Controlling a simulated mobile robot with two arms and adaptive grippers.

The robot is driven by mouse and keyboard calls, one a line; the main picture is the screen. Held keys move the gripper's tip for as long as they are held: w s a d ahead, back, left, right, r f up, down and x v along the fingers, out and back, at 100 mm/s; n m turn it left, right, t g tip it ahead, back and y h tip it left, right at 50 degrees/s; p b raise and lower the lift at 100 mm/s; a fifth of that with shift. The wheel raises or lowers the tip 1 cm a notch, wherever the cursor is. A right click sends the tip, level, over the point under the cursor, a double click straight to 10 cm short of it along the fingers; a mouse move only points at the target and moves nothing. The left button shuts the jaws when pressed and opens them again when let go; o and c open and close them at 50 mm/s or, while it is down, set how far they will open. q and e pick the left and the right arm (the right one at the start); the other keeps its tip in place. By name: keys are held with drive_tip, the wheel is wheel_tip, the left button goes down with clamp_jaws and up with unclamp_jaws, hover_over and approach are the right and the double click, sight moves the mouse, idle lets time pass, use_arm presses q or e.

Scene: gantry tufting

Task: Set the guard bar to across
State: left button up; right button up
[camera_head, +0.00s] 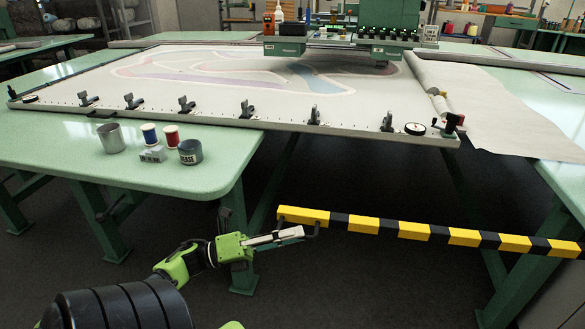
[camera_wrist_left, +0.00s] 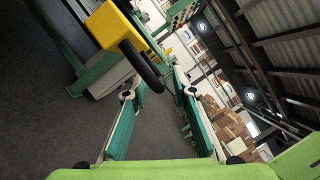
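The guard bar (camera_head: 410,229), striped yellow and black, spans the gap between the left and right green tables. Its left end is free in front of the left table's leg, and its right end runs out of the picture. The bar's yellow end (camera_wrist_left: 113,25) shows large in the left wrist view. My left gripper (camera_head: 304,232) is at the handle, just below the bar. Its fingers (camera_wrist_left: 157,93) are apart, with the loop just ahead of and between the tips. My right gripper is not in view.
The left green table (camera_head: 60,135) carries a metal cup (camera_head: 110,138), thread spools (camera_head: 150,134) and a grease tin (camera_head: 190,152) near its corner. A long frame with stretched cloth (camera_head: 390,100) lies across the tables. The dark floor between the tables is clear.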

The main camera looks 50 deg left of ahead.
use_arm(q)
drive_tip(key=v, duration=1.2)
